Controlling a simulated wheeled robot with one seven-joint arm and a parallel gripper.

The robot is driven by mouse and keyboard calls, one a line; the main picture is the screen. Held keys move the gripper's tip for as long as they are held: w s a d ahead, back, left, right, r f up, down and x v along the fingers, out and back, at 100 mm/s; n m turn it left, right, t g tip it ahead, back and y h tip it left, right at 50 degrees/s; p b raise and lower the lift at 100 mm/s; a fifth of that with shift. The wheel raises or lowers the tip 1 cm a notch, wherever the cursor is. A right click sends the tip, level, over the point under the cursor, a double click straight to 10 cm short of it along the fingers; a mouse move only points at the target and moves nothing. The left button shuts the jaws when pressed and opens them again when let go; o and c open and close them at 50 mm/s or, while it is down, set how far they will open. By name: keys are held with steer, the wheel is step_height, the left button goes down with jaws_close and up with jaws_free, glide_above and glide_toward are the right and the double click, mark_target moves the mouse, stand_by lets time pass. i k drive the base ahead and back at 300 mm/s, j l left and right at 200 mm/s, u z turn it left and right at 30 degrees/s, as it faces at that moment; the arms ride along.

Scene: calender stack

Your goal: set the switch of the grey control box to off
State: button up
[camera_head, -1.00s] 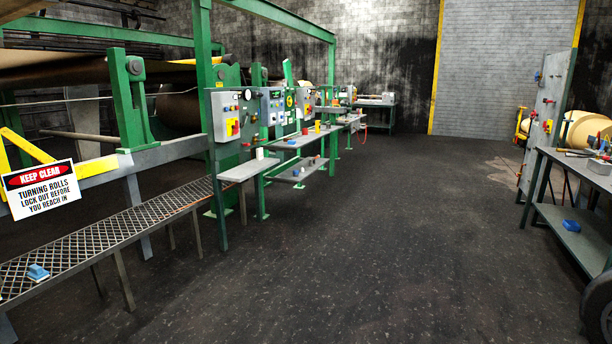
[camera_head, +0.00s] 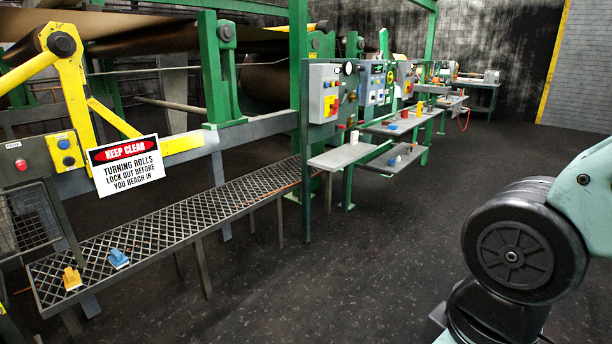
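A light grey control box (camera_head: 325,93) is mounted on the green frame in the middle of the view, above a small grey shelf. Other boxes with controls show too, such as a grey one (camera_head: 377,83) farther along and a dark grey one (camera_head: 20,163) with a red button at the left edge. I cannot tell for certain which one the task names. My gripper is not in view; only part of my arm shows at the right.
A mesh walkway (camera_head: 200,218) runs along the machine, with a blue object (camera_head: 118,259) and a yellow object (camera_head: 72,279) on it. A keep-clear sign (camera_head: 126,166) hangs at its rail. Shelves (camera_head: 342,157) jut out below the boxes. The dark floor (camera_head: 300,275) ahead is open.

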mark_target(335, 106)
steer(key=i+j, duration=0.1)
steer(key=i, duration=2.05)
steer(key=i+j+z, duration=0.35)
steer(key=i, duration=0.35)
steer(key=i+j+z, duration=0.4)
steer(key=i, duration=0.25)
steer(key=i+j+z, duration=0.35)
steer(key=i+j, duration=0.15)
steer(key=i, duration=0.1)
